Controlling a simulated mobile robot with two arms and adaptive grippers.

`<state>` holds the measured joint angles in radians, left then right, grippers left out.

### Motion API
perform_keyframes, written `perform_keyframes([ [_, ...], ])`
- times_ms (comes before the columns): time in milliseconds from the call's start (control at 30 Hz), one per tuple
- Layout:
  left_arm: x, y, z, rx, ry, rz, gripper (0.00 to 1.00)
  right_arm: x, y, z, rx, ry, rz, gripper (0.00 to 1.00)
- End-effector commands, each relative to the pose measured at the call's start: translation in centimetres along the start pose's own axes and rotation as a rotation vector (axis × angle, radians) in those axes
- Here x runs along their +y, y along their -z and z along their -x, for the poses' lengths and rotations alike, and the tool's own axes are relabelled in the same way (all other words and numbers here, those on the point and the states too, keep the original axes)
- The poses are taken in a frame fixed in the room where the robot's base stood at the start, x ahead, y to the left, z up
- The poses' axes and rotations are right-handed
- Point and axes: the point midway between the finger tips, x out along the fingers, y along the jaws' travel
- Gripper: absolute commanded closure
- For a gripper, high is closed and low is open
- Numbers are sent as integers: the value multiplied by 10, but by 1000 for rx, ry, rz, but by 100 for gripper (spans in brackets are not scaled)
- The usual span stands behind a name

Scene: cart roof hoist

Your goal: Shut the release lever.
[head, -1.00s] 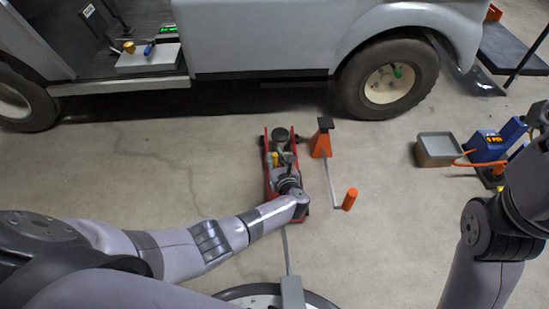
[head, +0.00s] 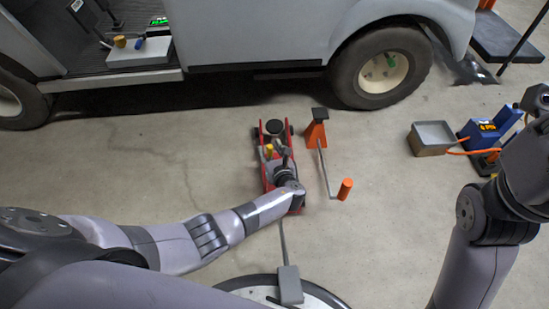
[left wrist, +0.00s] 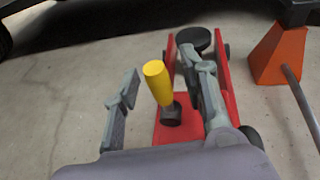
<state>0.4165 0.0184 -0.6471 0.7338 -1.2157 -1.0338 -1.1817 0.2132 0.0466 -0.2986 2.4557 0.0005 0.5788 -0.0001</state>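A red floor jack (head: 264,178) stands on the floor in front of the cart. A yellow-gripped lever (left wrist: 158,84) rises from a dark socket on the jack and leans slightly. It also shows as a small yellow spot in the head view (head: 268,150). My left gripper (left wrist: 157,68) is open over the jack, with one finger on each side of the lever. There is a clear gap between the lever and the left finger; contact with the right finger cannot be told. My right arm is at the right edge of the head view, its fingers out of sight.
An orange stand (head: 316,133) is just right of the jack, beside a grey crank rod with an orange grip (head: 345,188). The cart's wheel (head: 383,66) is behind. A grey bin (head: 432,137) and blue pump (head: 480,133) sit at right. Open floor lies left.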

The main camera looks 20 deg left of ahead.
Motion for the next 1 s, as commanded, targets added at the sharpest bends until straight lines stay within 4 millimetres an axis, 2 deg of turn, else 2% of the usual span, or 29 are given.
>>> perform_keyframes([
  [233, 1, 1, 28, 3, 2, 2, 60, 0, -1, 1, -3, 0, -1, 60],
  [633, 0, 1, 100, 2, 2, 0, 60, 0, -1, 1, -4, 0, -1, 60],
  [800, 0, 0, 114, 2, 1, -1, 60, 0, -1, 1, -4, 0, -1, 60],
  [1000, 1, 0, 116, 1, -1, -2, 60, 0, -1, 1, -4, 0, -1, 60],
])
